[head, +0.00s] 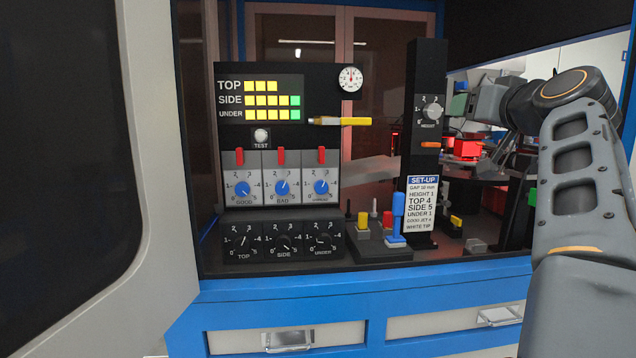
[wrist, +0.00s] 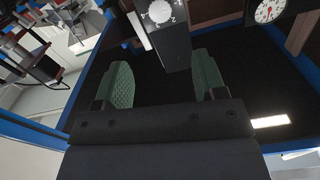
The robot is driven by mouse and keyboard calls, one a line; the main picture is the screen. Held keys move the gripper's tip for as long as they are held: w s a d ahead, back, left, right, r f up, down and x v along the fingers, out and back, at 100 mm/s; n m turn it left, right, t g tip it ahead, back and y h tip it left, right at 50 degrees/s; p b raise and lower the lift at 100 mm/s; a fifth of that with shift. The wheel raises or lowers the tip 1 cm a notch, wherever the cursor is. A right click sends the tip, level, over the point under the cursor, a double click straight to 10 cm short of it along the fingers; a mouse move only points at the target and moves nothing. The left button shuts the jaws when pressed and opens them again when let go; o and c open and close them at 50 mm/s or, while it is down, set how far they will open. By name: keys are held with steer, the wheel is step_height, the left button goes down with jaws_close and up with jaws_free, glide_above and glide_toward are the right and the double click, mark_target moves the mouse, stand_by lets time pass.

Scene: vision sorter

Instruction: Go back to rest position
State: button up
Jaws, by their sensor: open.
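My gripper (wrist: 163,66) is open and empty in the wrist view, its two green ridged fingers spread wide apart. In the head view my arm (head: 580,170) stands at the right and bends toward the machine; the finger state is hard to make out there. The dark column (head: 425,75) with a round dial (head: 431,111) stands left of my arm. I cannot tell the gap, but no contact shows.
A control panel (head: 259,139) with lit squares, blue knobs and red levers stands left. A yellow-handled lever (head: 342,121) sticks out beside it. A set-up card (head: 422,203) hangs low on the column, near small coloured plugs (head: 363,222). Blue cabinet edge (head: 330,288) runs in front.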

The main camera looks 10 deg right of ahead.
steer(key=w+a+f+g+y+p, duration=0.3)
steer(key=a+f+g+p, duration=0.4)
steer(key=a+f+p, duration=0.55)
steer(key=s+a+f+n+g+p, duration=0.3)
steer(key=s+a+f+g+p, duration=0.4)
steer(key=s+a+f+p, duration=0.4)
steer(key=shift+s+a+f+n, duration=0.3)
steer(key=shift+s+a+f, duration=0.65)
steer(key=shift+s+f, duration=0.75)
steer(key=shift+s+r, duration=0.15)
steer(key=shift+r, duration=0.05)
